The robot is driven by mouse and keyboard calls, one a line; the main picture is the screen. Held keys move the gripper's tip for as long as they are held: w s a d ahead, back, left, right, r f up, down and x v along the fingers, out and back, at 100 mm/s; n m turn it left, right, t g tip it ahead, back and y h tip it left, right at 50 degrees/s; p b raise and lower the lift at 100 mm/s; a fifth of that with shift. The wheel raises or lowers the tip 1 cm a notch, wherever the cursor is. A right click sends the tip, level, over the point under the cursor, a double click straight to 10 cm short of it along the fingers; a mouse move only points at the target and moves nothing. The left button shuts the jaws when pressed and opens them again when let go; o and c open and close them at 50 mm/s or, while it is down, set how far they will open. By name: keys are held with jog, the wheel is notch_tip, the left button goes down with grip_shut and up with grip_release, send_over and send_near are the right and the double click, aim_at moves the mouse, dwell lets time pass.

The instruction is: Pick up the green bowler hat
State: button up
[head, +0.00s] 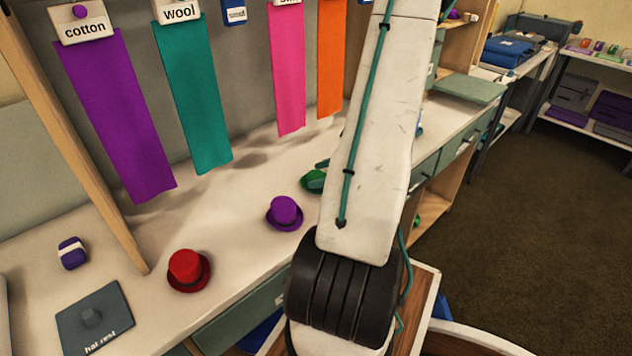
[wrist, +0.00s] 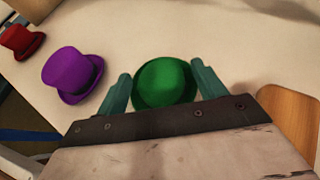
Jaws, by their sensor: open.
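The green bowler hat (wrist: 164,82) sits crown up on the pale counter, and in the head view (head: 313,181) my arm partly covers it. In the wrist view my gripper (wrist: 160,78) is open, with one teal finger on each side of the hat. I cannot tell whether the fingers touch the brim. In the head view my arm hides most of the gripper.
A purple hat (wrist: 72,74) stands close left of the green one, and a red top hat (wrist: 22,42) farther left. A grey hat rest (head: 95,318) lies at the counter's left end. Fabric strips (head: 290,70) hang behind.

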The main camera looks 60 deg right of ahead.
jog(key=shift+x, duration=0.8)
jog(key=c, duration=1)
